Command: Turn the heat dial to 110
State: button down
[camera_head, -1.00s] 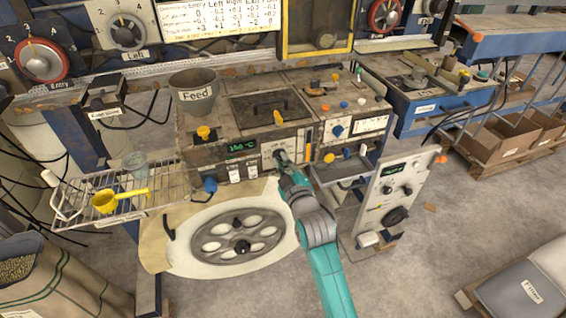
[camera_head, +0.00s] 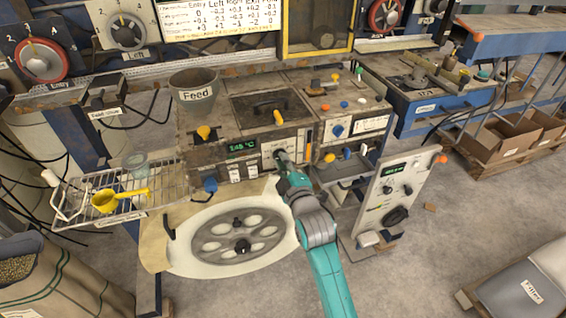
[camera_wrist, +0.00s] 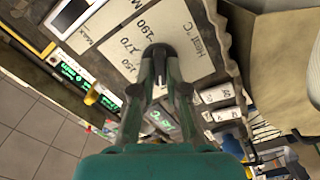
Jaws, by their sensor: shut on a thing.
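The heat dial (camera_wrist: 158,49) is a dark knob on a pale plate marked "Heat °C" (camera_wrist: 205,42), with 150, 170 and 190 readable beside it. My gripper (camera_wrist: 159,66) is shut on the dial, one finger on each side. In the head view my gripper (camera_head: 281,157) reaches the front of the machine and largely hides the dial. A green temperature display (camera_head: 241,147) sits left of it; its reading looks like 148 °C but is small. The dial's pointer and its 110 mark cannot be made out.
White switches (camera_head: 243,172) sit below the display. A yellow-handled lever (camera_head: 278,117) stands above my gripper. A wire rack (camera_head: 125,196) with a yellow scoop (camera_head: 106,201) juts out at the left.

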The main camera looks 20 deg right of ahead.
jog(key=c, duration=1.2)
grip_release()
jog(key=shift+s, duration=0.1)
jog(key=s, duration=1.2)
jog(key=shift+f, duration=0.1)
jog(key=s+f+m+g, duration=0.1)
jog(key=s+f+m, duration=0.25)
jog(key=s, duration=0.65)
jog(key=s+f+m, duration=0.2)
jog(key=s+f, duration=0.2)
jog(key=s, duration=0.6)
jog(key=s+f+m+g, duration=0.1)
jog(key=s+f+m, duration=0.25)
jog(key=s, duration=0.75)
jog(key=s+r+m+g, duration=0.1)
jog(key=s+r+m, duration=0.1)
jog(key=s, duration=0.8)
jog(key=shift+r+m, duration=0.25)
jog(key=shift+m, duration=0.25)
